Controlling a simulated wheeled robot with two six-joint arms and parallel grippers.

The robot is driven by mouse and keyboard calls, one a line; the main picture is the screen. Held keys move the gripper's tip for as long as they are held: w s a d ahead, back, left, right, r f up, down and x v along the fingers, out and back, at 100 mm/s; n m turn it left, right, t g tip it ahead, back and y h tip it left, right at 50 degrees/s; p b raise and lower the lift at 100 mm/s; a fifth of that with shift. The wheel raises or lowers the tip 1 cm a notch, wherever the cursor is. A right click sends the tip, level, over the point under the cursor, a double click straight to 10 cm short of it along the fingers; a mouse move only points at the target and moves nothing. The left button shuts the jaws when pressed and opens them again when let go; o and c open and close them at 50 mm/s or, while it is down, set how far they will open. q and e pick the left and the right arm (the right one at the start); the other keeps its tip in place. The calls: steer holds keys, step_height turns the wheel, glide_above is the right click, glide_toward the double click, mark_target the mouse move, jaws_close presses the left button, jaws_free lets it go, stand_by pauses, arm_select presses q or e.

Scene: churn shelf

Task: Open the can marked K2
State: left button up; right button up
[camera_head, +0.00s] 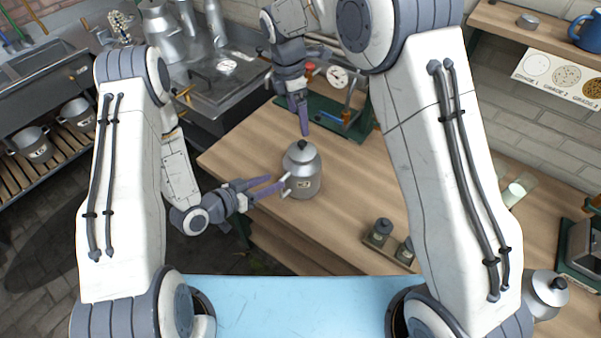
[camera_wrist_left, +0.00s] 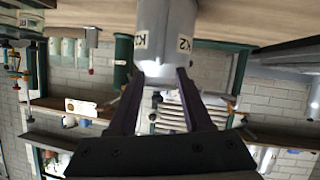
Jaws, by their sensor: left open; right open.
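In the left wrist view the can (camera_wrist_left: 167,25) appears upside down, with K2 labels readable. My left gripper (camera_head: 280,183) is open at the can's left side, its fingers pointing at it. In the left wrist view the fingertips of my left gripper (camera_wrist_left: 161,73) lie either side of the can's outline; contact cannot be told. My right gripper (camera_head: 303,132) points down close above the lid knob; it is open and empty, though its fingers overlap in view.
A green stand with a gauge (camera_head: 337,77) is behind the can. Small jars (camera_head: 381,231) stand on a tray at the front right. Another lidded can (camera_head: 546,293) is at far right. A sink (camera_head: 40,70) and shelf with cans (camera_head: 77,114) are left.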

mark_target(284, 177)
arm_select(q)
steer(key=shift+x, duration=2.6)
jaws_close()
